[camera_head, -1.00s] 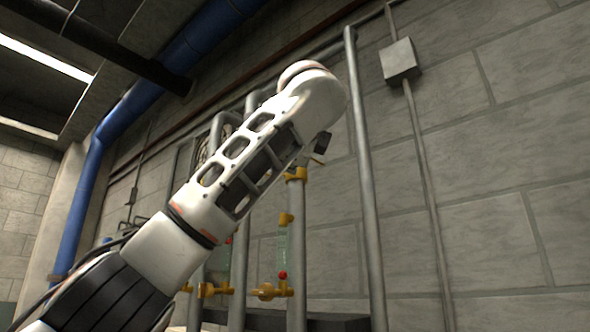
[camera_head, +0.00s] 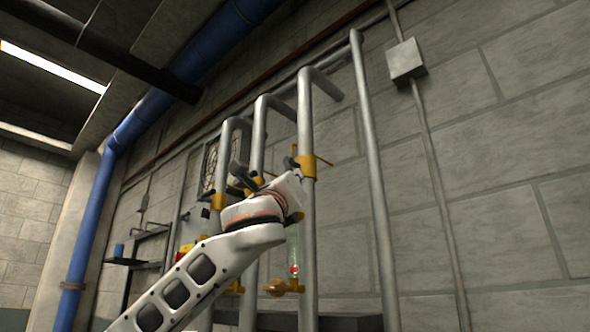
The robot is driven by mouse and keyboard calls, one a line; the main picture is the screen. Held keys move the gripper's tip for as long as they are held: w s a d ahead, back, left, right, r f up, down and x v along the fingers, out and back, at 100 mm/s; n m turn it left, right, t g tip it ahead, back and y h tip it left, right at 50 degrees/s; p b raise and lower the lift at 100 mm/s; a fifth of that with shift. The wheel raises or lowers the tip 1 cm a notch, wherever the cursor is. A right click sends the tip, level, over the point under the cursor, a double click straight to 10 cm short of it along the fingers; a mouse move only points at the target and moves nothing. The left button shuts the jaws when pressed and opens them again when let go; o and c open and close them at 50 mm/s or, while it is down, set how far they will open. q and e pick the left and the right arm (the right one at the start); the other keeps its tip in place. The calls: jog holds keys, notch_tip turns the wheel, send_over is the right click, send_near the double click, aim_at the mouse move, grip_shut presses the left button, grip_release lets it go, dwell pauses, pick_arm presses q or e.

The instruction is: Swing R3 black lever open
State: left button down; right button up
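Three grey vertical pipes stand in front of the block wall. The right one (camera_head: 308,225) carries a yellow fitting (camera_head: 308,166) high up, with a small dark piece (camera_head: 291,163) beside it. I cannot read any R3 label or tell for sure which part is the black lever. My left arm rises from the lower left. My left gripper (camera_head: 240,180) shows as small dark parts in front of the middle and left pipes, left of that fitting. Whether it is open or touches anything is unclear. My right gripper is out of view.
A lower yellow valve (camera_head: 284,287) with a red ball and a clear tube sits by the right pipe. A separate tall pipe (camera_head: 372,170) and a grey wall box (camera_head: 406,60) stand further right.

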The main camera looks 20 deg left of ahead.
pick_arm(q)
jog(key=shift+w+a+m+t+h+p, duration=0.15)
jog(key=shift+a+m+h+p, duration=0.35)
jog(key=shift+m+h, duration=0.8)
jog(key=shift+a+m+t+h+p, duration=0.25)
jog(key=shift+m+h+p, duration=0.3)
jog(key=shift+m+h, duration=0.75)
jog(key=shift+w+a+m+t+h+p, duration=0.15)
jog(key=shift+a+m+h+p, duration=0.35)
jog(key=shift+m+h, duration=0.8)
jog(key=shift+s+d+r+m, duration=0.1)
jog(key=shift+m, duration=0.2)
jog(key=c, duration=2)
grip_release()
jog(key=shift+d, duration=0.1)
jog(key=v, duration=1.2)
